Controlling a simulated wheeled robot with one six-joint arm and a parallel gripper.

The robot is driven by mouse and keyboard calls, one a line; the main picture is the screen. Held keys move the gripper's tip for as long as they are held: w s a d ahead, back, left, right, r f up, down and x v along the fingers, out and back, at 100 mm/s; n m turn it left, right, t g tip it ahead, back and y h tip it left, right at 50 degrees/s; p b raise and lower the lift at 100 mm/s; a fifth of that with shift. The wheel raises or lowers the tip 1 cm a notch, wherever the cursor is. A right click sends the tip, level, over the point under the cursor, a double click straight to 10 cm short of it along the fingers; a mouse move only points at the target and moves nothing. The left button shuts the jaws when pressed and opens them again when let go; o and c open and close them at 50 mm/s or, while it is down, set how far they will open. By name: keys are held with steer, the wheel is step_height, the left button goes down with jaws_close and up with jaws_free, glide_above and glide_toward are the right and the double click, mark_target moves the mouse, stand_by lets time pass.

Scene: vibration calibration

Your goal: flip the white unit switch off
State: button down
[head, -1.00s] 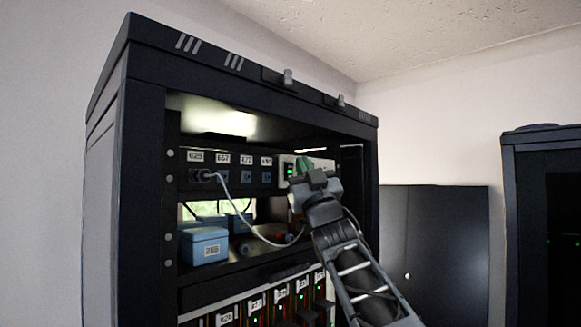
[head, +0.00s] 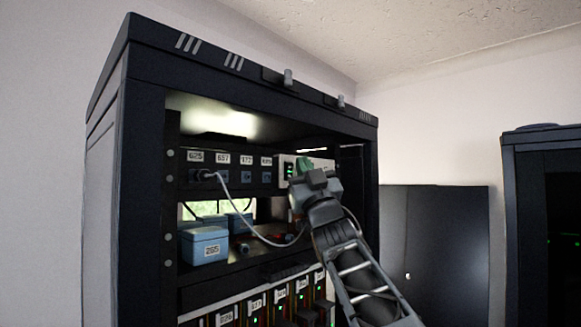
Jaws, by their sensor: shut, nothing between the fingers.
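The white unit (head: 287,168) sits at the right end of the rack's upper row, with small green lights on its face. Its right part and its switch are hidden behind my gripper. My gripper (head: 304,172) is at the front of the white unit, seen from behind, its greenish fingers pointing into the rack. The fingers are shut and hold nothing. I cannot tell whether they touch the unit.
A dark panel of labelled sockets (head: 232,172) lies left of the white unit. A grey cable (head: 240,220) hangs from one socket across the opening. Blue boxes (head: 205,246) stand on the shelf below. Lit modules (head: 279,303) fill the lower row.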

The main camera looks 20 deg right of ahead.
steer(key=shift+w+a, duration=0.1)
steer(key=shift+w, duration=0.05)
steer(key=shift+w+a, duration=0.1)
steer(key=shift+w, duration=0.2)
steer(key=shift+w+a+r, duration=0.1)
steer(key=shift+w, duration=0.15)
stand_by(0.9)
steer(key=shift+s, duration=0.1)
steer(key=shift+s+d+b, duration=0.3)
steer(key=shift+s+b, duration=0.15)
steer(key=shift+s, duration=0.15)
steer(key=shift+s+d+f+b, duration=0.15)
steer(key=shift+s+d+b, duration=0.2)
steer(key=shift+s, duration=0.4)
steer(key=shift+s+d+f+b, duration=0.1)
steer(key=shift+s+d+b, duration=0.2)
steer(key=shift+s, duration=0.45)
steer(key=shift+s+d+f+b, duration=0.15)
steer(key=shift+s+d+b, duration=0.2)
steer(key=shift+s, duration=0.4)
